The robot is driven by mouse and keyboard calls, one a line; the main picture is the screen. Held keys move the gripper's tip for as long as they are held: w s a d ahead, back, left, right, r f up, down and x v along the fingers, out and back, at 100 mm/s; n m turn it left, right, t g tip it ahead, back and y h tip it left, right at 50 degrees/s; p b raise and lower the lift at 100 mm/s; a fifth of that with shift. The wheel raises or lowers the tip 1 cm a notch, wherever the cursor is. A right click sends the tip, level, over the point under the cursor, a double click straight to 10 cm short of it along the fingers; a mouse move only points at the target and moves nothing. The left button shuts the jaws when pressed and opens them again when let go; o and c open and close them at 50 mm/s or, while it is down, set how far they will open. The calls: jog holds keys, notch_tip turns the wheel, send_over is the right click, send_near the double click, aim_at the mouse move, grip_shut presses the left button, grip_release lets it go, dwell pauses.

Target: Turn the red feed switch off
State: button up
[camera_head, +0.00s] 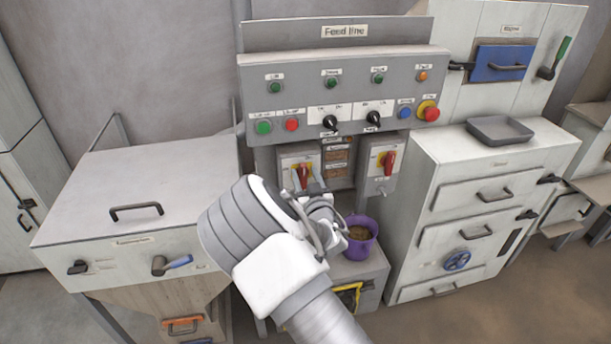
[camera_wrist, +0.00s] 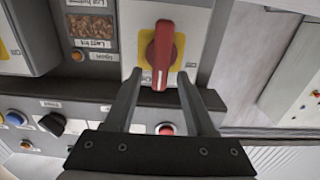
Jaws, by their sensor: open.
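A red rotary switch handle (camera_head: 303,177) sits on a yellow plate on the left grey switch box, partly hidden by my gripper (camera_head: 322,200). In the wrist view, which looks upside down, the red handle (camera_wrist: 162,52) stands nearly upright in the picture, slightly tilted. My gripper (camera_wrist: 159,80) is open, its two fingers reaching toward the handle's lower end, one on each side. I cannot tell whether they touch it. A second red switch (camera_head: 388,161) on a yellow plate is on the right box. The switch labels are too small to read.
Above is the "Feed line" panel (camera_head: 445,66) with buttons, black knobs and a red mushroom button (camera_head: 428,111). Its red push button (camera_wrist: 166,129) shows between my fingers. A purple bucket (camera_head: 360,238) stands below. Cabinets flank both sides.

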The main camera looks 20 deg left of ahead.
grip_shut()
jog(key=shift+n+b, duration=0.3)
jog(key=shift+b, duration=0.2)
jog(key=n+b, duration=0.2)
jog(key=b, duration=0.1)
jog(key=n+b, duration=0.1)
jog(key=shift+s+a+f+n, duration=0.2)
jog(key=shift+a+f+n, duration=0.1)
jog(key=shift+a, duration=0.05)
jog(key=shift+s+a+f+n+b, duration=0.1)
jog(key=shift+a+f+n+b, duration=0.15)
jog(key=shift+n+b, duration=1.85)
jog(key=shift+s+a+f+n+b, duration=0.15)
jog(key=shift+f+n+b, duration=0.15)
jog(key=shift+n+b, duration=1.8)
jog(key=shift+s+a+f+n+b, duration=0.1)
jog(key=shift+a+f+n+b, duration=0.15)
jog(key=shift+n+b, duration=1.8)
jog(key=shift+n+p, duration=0.5)
jog(key=shift+n, duration=0.25)
